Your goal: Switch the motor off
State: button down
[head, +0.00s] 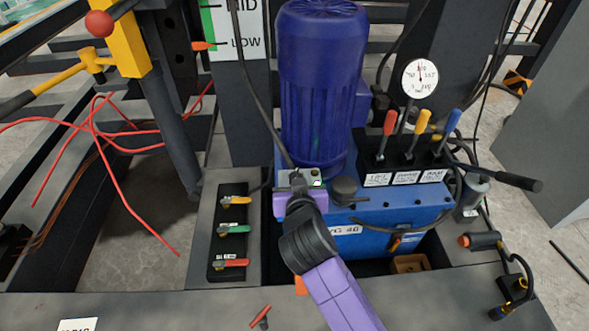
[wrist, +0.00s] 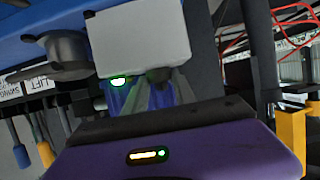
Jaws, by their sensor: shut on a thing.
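The motor (head: 322,85) is a tall dark blue-purple finned cylinder standing on the blue power unit. A small pale grey switch box (head: 313,175) with a lit green lamp sits at the motor's lower front. The box (wrist: 140,38) and its green lamp (wrist: 118,81) also show in the wrist view. My gripper (head: 298,188) is at the front of this box, its jaws shut on the motor switch. In the wrist view the fingers (wrist: 152,92) reach to the box's near side, by a dark round part. The switch's position is hidden by my gripper.
Red, yellow and blue levers (head: 421,128) stand right of the motor, below a pressure gauge (head: 420,77). A black filler cap (head: 344,189) is close right of my gripper. Several coloured valve handles (head: 233,230) lie left. A black cable passes down beside the motor.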

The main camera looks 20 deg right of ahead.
jog(key=n+y+p, duration=0.1)
jog(key=y+p, duration=0.1)
jog(key=n+p, duration=0.1)
jog(key=shift+d+r+n+t+y, duration=0.25)
jog(key=shift+n+t+y, duration=0.05)
jog(key=shift+y, duration=0.1)
jog(key=n+y, duration=0.1)
jog(key=n+y+p, duration=0.1)
jog(key=shift+d+f+y, duration=0.15)
jog(key=shift+d+y, duration=0.05)
jog(key=shift+y, duration=0.2)
jog(key=n+y+b, duration=0.1)
jog(key=n+g+y+b, duration=0.1)
jog(key=n+y+b, duration=0.2)
jog(key=shift+w+d+f+y, duration=0.15)
jog(key=shift+d+f+y, duration=0.15)
jog(key=n+g+y+b, duration=0.1)
jog(key=n+y+b, duration=0.1)
jog(key=n+g+y+b, duration=0.1)
jog(key=n+g+b, duration=0.1)
jog(key=shift+w+d+r+n+g+y, duration=0.1)
jog(key=shift+n+g+y, duration=0.2)
jog(key=shift+y, duration=0.1)
jog(key=c, duration=1)
grip_release()
jog(key=shift+c, duration=0.2)
jog(key=shift+r, duration=0.15)
